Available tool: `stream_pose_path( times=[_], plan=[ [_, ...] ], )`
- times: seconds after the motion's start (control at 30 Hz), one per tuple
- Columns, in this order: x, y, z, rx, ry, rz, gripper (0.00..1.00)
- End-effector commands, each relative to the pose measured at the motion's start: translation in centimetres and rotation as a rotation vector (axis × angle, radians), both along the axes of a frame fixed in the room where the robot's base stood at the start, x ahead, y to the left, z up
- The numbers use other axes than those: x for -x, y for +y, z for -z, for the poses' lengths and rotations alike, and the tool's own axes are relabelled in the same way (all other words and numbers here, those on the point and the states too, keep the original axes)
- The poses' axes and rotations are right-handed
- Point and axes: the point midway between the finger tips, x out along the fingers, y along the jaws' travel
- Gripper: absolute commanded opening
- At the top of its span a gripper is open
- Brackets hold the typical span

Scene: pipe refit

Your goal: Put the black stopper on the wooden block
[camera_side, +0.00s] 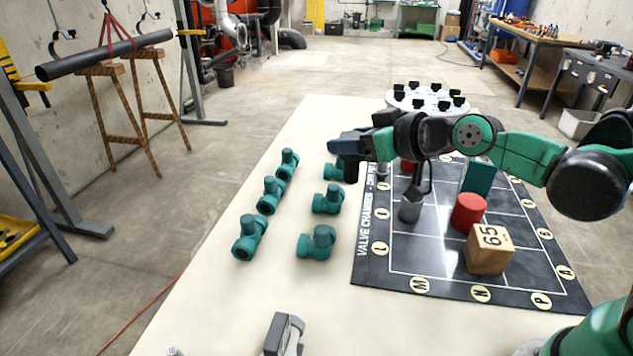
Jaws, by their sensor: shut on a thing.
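The wooden block (488,251) stands on the front part of the black grid board, with "65" on its top. A dark grey cylinder (409,208), which I take as the black stopper, is upright over the board, left of the red cylinder and the block. My gripper (415,188) points down at it from under the wrist, and its dark fingers look shut on the cylinder's top. I cannot tell whether the cylinder touches the board. The fingers partly hide its upper end.
A red cylinder (468,212) stands just behind the block, with a teal slab (478,178) further back. The grid board (440,285) has lettered discs along its edges. Several teal valve fittings (325,242) stand left of it. A white round holder (392,99) with black knobs is at the back.

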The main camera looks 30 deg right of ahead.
Motion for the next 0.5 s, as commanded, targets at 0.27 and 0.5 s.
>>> stream_pose_path(
  times=[0.27,0.5],
  plan=[
    [2.0,-4.5,0.7,0.000,0.002,0.193,0.02],
    [0.8,-3.7,1.4,0.002,0.001,0.240,0.02]
  ],
)
